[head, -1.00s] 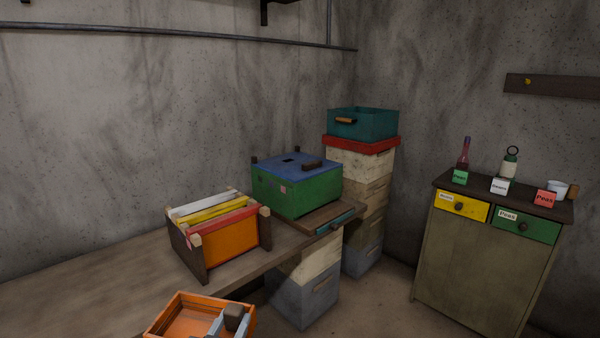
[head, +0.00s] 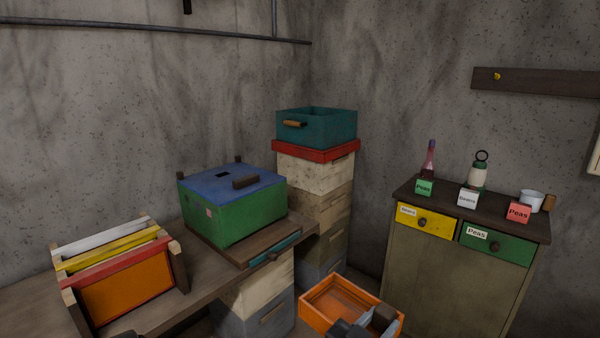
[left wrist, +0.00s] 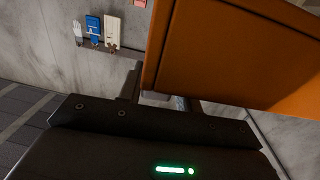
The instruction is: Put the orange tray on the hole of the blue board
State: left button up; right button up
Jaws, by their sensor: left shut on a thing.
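The orange tray (head: 334,300) is an open, shallow box at the bottom of the head view, held in the air in front of the workbench. My left gripper (head: 366,326) is shut on its near right side, by a dark block. In the left wrist view the tray (left wrist: 225,50) fills the upper right, close against the gripper. The blue board (head: 215,186) lies as a lid on a green box (head: 240,217) on the bench. It has a small dark square hole (head: 222,175) and a dark handle block. The tray is apart from the board, to its lower right.
A frame rack (head: 120,275) with white, yellow and red-orange frames stands left on the bench (head: 203,275). Stacked hive boxes with a teal crate (head: 316,127) on top stand behind. A cabinet (head: 450,270) with labelled drawers, small signs and bottles stands at right.

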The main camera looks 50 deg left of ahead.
aim_at(222, 174)
jog(key=z, duration=0.1)
jog(key=i, duration=1.2)
jog(key=u, duration=1.1)
jog(key=i, duration=0.75)
jog(key=u, duration=0.9)
